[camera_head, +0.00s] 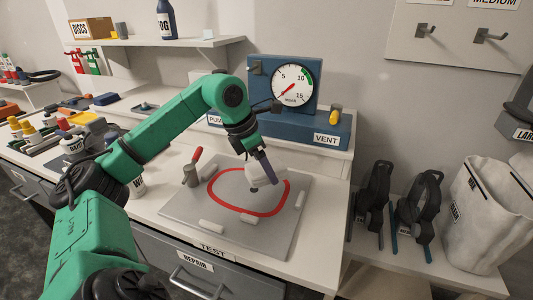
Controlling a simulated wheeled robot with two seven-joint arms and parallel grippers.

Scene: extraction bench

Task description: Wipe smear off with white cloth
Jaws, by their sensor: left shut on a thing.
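The cloth is inside the outline of a red oval ring (236,211) that lies on the plate. Whether the cloth touches the plate is unclear. I cannot make out a smear; the gripper and cloth may cover part of the plate. My right gripper is not in view.
White blocks (211,227) lie around the ring on the plate. A grey post (190,175) with a red handle (197,155) stands at the plate's left. Behind is a blue gauge unit (320,125) with a VENT label. Black harness-like items (420,205) are at the right.

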